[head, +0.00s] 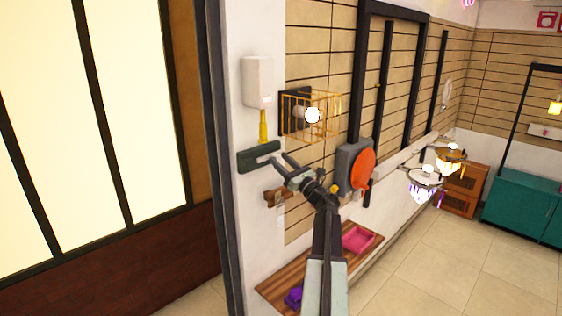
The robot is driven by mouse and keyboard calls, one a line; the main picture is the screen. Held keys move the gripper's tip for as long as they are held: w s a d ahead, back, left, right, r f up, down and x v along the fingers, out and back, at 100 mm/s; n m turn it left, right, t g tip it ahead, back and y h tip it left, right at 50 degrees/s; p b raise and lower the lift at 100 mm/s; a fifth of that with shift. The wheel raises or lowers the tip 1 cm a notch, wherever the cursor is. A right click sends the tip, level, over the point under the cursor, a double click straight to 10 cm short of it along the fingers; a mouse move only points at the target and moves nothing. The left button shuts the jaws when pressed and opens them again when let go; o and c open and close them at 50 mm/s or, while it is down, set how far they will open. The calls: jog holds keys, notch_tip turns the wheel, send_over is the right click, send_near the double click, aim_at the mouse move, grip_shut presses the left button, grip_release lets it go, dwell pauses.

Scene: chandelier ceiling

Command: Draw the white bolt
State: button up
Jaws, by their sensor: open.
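My gripper (279,161) is open and empty. Its two fingers point up and left at the wall, in front of or beside the right end of a dark green plate (252,160); I cannot tell if they touch it. Below it, a brown wooden block (270,198) sits on the wall, with a small pale piece (280,209) hanging under it. I cannot clearly make out a white bolt; it may be hidden or too small to tell.
A white box (256,82) is above the plate, with a yellow piece under it. A wire cage (325,96) encloses a lit bulb. A grey box with an orange disc (361,172) is right of my arm. A wooden shelf (371,240) holds a pink tray (358,238).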

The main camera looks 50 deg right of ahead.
jog(key=b+v, duration=0.2)
jog(key=v, duration=0.5)
jog(key=shift+r, duration=0.1)
